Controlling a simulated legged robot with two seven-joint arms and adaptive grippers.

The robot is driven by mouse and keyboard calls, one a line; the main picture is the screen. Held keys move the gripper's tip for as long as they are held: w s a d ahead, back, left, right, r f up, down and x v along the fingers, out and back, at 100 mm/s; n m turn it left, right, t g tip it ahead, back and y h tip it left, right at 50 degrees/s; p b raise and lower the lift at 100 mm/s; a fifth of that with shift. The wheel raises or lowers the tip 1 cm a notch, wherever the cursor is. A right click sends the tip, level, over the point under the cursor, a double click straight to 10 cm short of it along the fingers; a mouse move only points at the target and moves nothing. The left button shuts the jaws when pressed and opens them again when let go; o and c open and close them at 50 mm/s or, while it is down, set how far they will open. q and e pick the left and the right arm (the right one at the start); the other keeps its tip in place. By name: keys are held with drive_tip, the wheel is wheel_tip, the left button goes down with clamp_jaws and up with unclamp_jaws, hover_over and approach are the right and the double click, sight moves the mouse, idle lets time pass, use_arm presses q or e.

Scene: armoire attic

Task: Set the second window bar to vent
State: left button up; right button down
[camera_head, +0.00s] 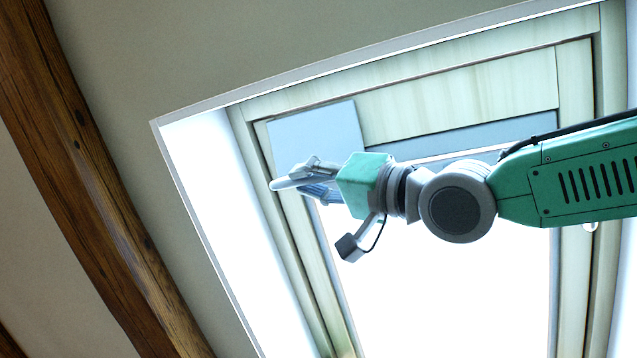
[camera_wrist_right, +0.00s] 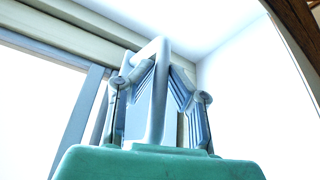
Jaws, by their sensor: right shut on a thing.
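The roof window (camera_head: 460,95) has a pale wooden frame and a bright pane. A pale grey bar (camera_head: 279,185) shows its rounded end at the window's upper left; whether it is the second bar I cannot tell. My right gripper (camera_head: 312,178) reaches in from the right and is shut on this bar. In the right wrist view the bar (camera_wrist_right: 157,95) stands between the two fingers of the right gripper (camera_wrist_right: 163,85). The fingers hide part of the bar. My left gripper is not in view.
A flat blue-grey plate (camera_head: 318,132) lies behind the bar at the window's upper left corner. A bright white reveal (camera_head: 215,190) borders the window. A dark wooden beam (camera_head: 85,180) runs along the sloped ceiling at left, away from the arm.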

drive_tip(key=shift+s+a+r, duration=0.25)
drive_tip(key=shift+s+r, duration=0.1)
drive_tip(key=shift+s, duration=0.4)
drive_tip(key=c, duration=1.6)
unclamp_jaws()
drive_tip(key=shift+o, duration=0.2)
drive_tip(key=f+v, duration=0.1)
drive_tip(key=v, duration=0.9)
